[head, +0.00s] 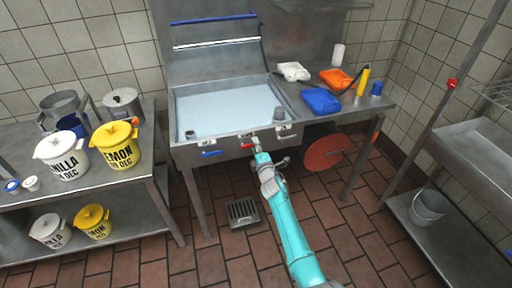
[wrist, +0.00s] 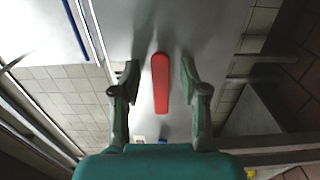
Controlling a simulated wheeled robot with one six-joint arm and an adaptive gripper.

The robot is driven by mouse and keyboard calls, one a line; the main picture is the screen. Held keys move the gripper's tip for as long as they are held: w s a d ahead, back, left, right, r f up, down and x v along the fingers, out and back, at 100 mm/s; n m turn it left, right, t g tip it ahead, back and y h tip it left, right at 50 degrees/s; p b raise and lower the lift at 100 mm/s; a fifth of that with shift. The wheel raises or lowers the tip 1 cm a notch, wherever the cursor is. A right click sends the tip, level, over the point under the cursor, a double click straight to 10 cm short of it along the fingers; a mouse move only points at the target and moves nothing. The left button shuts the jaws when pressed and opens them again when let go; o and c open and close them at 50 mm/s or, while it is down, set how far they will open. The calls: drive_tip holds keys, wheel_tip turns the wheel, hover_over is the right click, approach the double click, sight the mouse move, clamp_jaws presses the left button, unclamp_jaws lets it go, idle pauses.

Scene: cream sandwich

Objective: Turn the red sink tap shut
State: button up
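A red lever (head: 247,146) is on the front of the metal unit with the pale-filled basin (head: 225,106). In the wrist view a red lever (wrist: 160,83) lies lengthwise between the two fingers, with gaps on both sides. My gripper (head: 258,148) is at the unit's front edge, close to the red lever. In the wrist view my gripper (wrist: 159,84) is open and touches nothing that I can see. A separate small red knob (head: 453,83) is on the post by the metal sink (head: 476,148) at the right. Which way either red part turns is unclear.
A blue lever (head: 211,154) is left of the red one on the unit's front. A red-brown disc (head: 323,152) hangs at the right below. Blue (head: 321,101) and orange (head: 337,78) trays sit on the right-hand top.

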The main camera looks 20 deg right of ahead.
drive_tip(key=shift+s, duration=0.2)
drive_tip(key=s, duration=0.7)
idle(0.9)
idle(0.5)
drive_tip(key=shift+s, duration=0.1)
drive_tip(key=s+a+f+m, duration=0.1)
drive_tip(key=s+f+m, duration=0.2)
drive_tip(key=s, duration=0.9)
drive_tip(key=s+a+f+m+g, duration=0.1)
drive_tip(key=s+a+f+m, duration=0.15)
drive_tip(key=s, duration=0.85)
drive_tip(key=s+a+f+m, duration=0.1)
drive_tip(key=s+f+m, duration=0.25)
drive_tip(key=s, duration=0.85)
drive_tip(key=s+r+m, duration=0.3)
drive_tip(key=s+r, duration=0.2)
drive_tip(key=s, duration=0.4)
drive_tip(key=s+r+m+g, duration=0.1)
drive_tip(key=s+r+m, duration=0.2)
drive_tip(key=s+r, duration=0.3)
drive_tip(key=s+r+m+g, duration=0.1)
drive_tip(key=s+r+m, duration=0.2)
drive_tip(key=s, duration=1)
wheel_tip(320, 180, up, 3)
drive_tip(key=shift+s+d+r, duration=0.15)
drive_tip(key=shift+d+r, duration=0.05)
drive_tip(key=shift+d, duration=0.1)
